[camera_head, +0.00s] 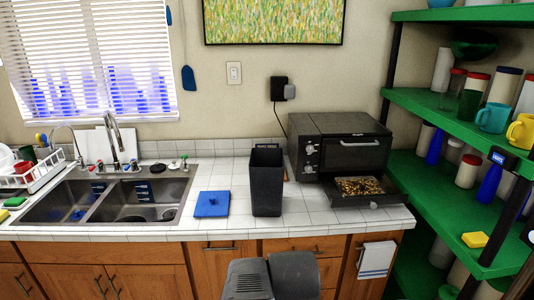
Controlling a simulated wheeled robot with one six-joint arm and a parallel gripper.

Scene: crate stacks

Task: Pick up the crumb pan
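The crumb pan (372,201) is a dark shallow tray sticking out from the lower front of the black toaster oven (350,152). Brown and yellowish crumbs (360,187) lie in it. The oven stands on the right part of the white tiled counter, with its door above the pan closed. The back of the pan is hidden under the oven. Rounded grey parts of my arm show at the bottom middle, in front of the counter and well apart from the pan. My gripper's fingers are not visible.
A tall black bin (266,183) stands on the counter left of the oven. A blue square item (212,204) lies farther left, beside the double sink (120,200). Green shelves (440,175) with mugs and jars stand close on the right. A towel (377,259) hangs on the cabinet below.

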